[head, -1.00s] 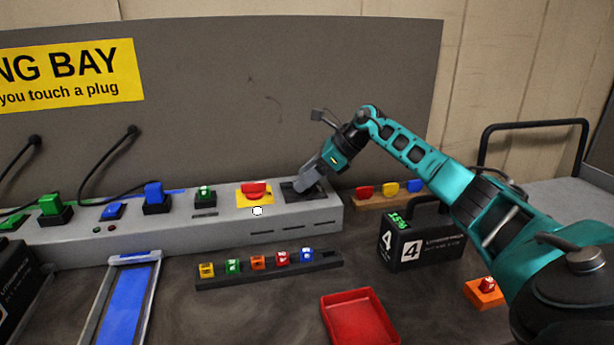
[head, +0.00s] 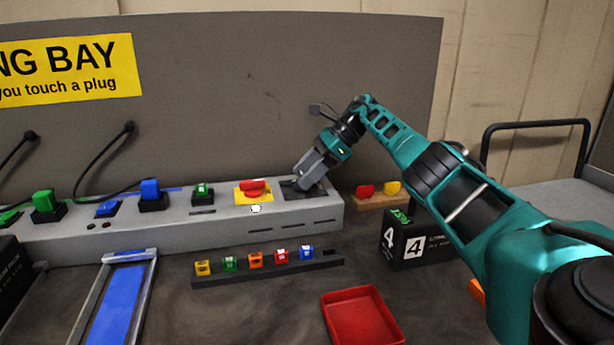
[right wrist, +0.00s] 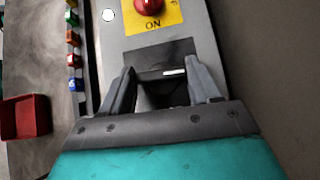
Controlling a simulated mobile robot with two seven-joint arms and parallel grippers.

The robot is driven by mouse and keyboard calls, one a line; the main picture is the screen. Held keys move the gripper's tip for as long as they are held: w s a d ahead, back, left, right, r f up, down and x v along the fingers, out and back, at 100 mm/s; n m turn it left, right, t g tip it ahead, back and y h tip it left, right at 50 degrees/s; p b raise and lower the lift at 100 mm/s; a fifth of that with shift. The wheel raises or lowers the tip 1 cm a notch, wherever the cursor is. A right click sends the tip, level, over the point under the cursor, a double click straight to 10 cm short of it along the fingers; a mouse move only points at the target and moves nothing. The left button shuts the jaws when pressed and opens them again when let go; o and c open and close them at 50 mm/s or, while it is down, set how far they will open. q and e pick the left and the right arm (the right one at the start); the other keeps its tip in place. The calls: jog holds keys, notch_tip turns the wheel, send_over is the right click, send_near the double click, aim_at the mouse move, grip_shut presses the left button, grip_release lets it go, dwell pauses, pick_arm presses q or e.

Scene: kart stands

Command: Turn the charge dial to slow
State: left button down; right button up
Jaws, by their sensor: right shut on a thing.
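The charge dial (right wrist: 160,94) is a dark knob at the right end of the grey console (head: 225,226), mostly hidden between my right gripper's fingers. A short white mark shows at its far edge in the right wrist view. A dark plate (right wrist: 158,54) lies around it, also seen in the head view (head: 290,191). My right gripper (head: 301,184) reaches down onto the dial and is shut on it; its two fingers also show in the right wrist view (right wrist: 167,88). I cannot read the dial's setting. My left gripper is not in view.
A red switch on a yellow plate (head: 253,201) marked ON sits just left of the dial. Plugs and cables stand farther left. A strip of coloured pieces (head: 270,272) and a red tray (head: 362,317) lie in front. A battery (head: 410,246) stands right, partly behind my arm.

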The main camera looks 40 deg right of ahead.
jog(key=shift+n+b, duration=0.3)
jog(key=shift+b, duration=0.15)
dwell(0.3)
jog(key=o, duration=1.1)
jog(key=shift+c, duration=0.2)
jog(key=shift+r, duration=0.1)
